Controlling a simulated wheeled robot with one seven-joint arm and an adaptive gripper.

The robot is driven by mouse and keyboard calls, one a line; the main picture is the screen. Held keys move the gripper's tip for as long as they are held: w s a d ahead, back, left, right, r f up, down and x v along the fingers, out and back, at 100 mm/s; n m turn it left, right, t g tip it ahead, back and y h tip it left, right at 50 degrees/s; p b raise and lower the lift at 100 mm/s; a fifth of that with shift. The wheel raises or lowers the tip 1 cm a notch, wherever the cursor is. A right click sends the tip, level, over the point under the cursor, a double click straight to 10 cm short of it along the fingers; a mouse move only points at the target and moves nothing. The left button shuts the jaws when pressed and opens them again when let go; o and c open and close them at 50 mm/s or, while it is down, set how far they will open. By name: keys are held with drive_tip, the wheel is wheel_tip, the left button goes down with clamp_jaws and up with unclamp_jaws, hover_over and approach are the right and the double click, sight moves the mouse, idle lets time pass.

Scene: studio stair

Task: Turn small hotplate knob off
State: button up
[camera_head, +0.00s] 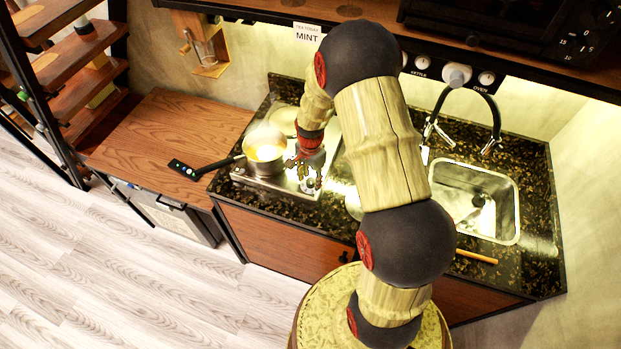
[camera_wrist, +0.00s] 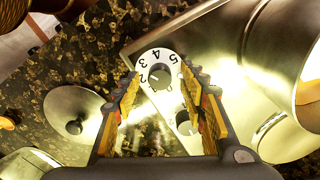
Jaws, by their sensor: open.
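The hotplate (camera_head: 262,187) is a steel unit on the dark counter, with a pot (camera_head: 264,146) on its left burner. My gripper (camera_head: 304,172) is over its front right part, where the knobs are largely hidden. In the wrist view, a white panel carries two round knobs. The upper knob (camera_wrist: 160,76) has a numbered dial around it and lies between the fingertips of my open gripper (camera_wrist: 168,84). The lower knob (camera_wrist: 183,120) is closer to the right finger, partly covered by it. I cannot tell which knob serves the small plate, or whether a finger touches either.
The pot's handle (camera_head: 221,163) reaches left over the counter edge. A steel sink (camera_head: 476,200) with a black tap (camera_head: 492,108) is at the right. A round metal lid (camera_wrist: 78,118) lies left of my gripper in the wrist view.

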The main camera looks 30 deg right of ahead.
drive_tip(key=shift+c, duration=1.1)
drive_tip(key=c, duration=0.8)
clamp_jaws()
